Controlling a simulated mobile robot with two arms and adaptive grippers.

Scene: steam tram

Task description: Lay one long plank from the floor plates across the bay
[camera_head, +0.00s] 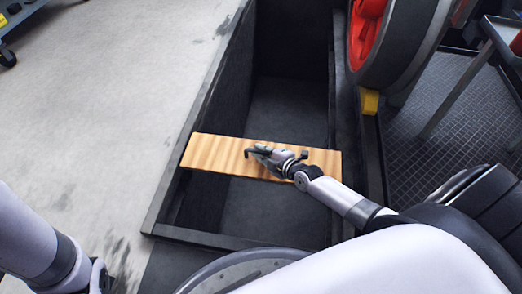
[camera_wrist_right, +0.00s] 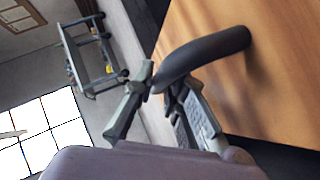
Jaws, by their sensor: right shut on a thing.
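A long light-brown wooden plank (camera_head: 215,152) spans the dark bay (camera_head: 290,105) crosswise in the head view. Its left end overlaps the left rim and its right end reaches the right rim; whether it rests on both I cannot tell. My right gripper (camera_head: 256,152) is over the plank's middle. In the right wrist view, the right gripper (camera_wrist_right: 160,88) is shut on a dark curved handle (camera_wrist_right: 212,48) that joins the plank's face (camera_wrist_right: 275,65).
Dark grid-patterned floor (camera_head: 430,120) lies right of the bay. A large wheel with red spokes (camera_head: 368,28) and a yellow block (camera_head: 369,101) stand by the right rim. Pale concrete floor (camera_head: 110,90) is open on the left, with a blue cart (camera_head: 15,18) at the far corner.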

